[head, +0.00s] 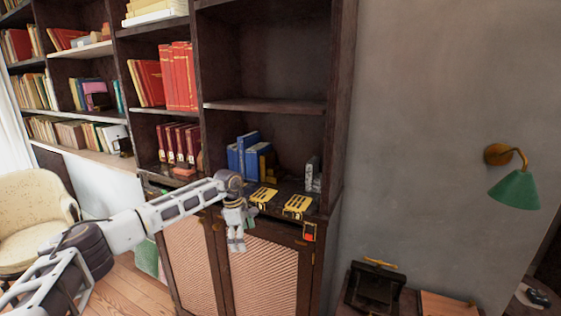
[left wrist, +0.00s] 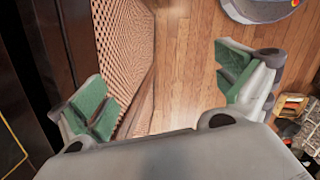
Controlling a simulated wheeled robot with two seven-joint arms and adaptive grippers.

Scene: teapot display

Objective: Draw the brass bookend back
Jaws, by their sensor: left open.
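The brass bookend (head: 265,161) appears as a gold-coloured piece against the right side of the blue books (head: 243,153) on the cabinet's shelf top. Its exact shape is too small to make out. My left gripper (head: 236,242) hangs pointing down in front of the cabinet, below the shelf edge and apart from the bookend. In the left wrist view my left gripper (left wrist: 168,92) has its green-padded fingers spread wide with nothing between them. The bookend does not show in that view. My right gripper is not in view.
Two yellow-and-black boxes (head: 297,206) lie near the shelf's front edge, before the bookend. A grey ornament (head: 313,174) stands at the shelf's right. Woven cabinet doors (head: 265,275) are below, close to my gripper. A green lamp (head: 515,189) is on the right wall.

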